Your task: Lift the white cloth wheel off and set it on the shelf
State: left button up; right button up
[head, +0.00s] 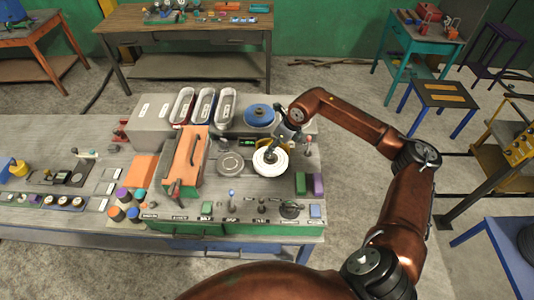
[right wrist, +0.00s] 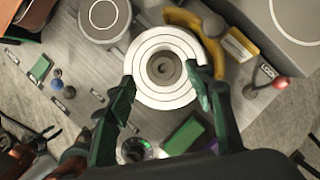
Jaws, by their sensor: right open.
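The white cloth wheel (head: 268,168) lies flat on a round seat at the right part of the bench. In the right wrist view the wheel (right wrist: 152,88) shows concentric rings and a dark grey hub. My right gripper (head: 277,148) is above the wheel, fingers pointing down. In the right wrist view the gripper (right wrist: 162,84) is open, with one green finger on each side of the wheel's near part. I cannot tell whether the fingers touch the rim. A grey raised shelf (head: 152,130) runs along the bench's back. My left gripper is out of view.
A blue disc (head: 258,114) and several oblong trays (head: 204,106) sit on the raised shelf. A grey round plate (head: 231,163) is left of the wheel, and a yellow curved guard (right wrist: 196,22) is close behind it. Green and purple blocks (head: 318,184) stand to the right, knobs in front.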

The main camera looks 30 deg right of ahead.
aim_at(272, 156)
jog(key=shift+s+f+p, duration=0.25)
jog(key=shift+f+p, duration=0.2)
jog(key=shift+f, duration=0.45)
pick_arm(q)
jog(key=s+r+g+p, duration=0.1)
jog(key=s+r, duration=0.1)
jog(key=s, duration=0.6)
pick_arm(e)
jog(key=x, duration=0.2)
jog(key=shift+w+d+f, duration=0.15)
jog(key=shift+f, duration=0.1)
jog(key=shift+p+x, duration=0.3)
jog(key=shift+x, duration=0.5)
jog(key=shift+w+f, duration=0.2)
jog(key=shift+f, duration=0.35)
jog(key=c, duration=1.2)
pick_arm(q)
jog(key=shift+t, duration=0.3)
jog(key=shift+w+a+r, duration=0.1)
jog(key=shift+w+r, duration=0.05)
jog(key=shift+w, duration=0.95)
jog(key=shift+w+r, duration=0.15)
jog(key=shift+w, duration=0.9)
pick_arm(e)
grip_shut()
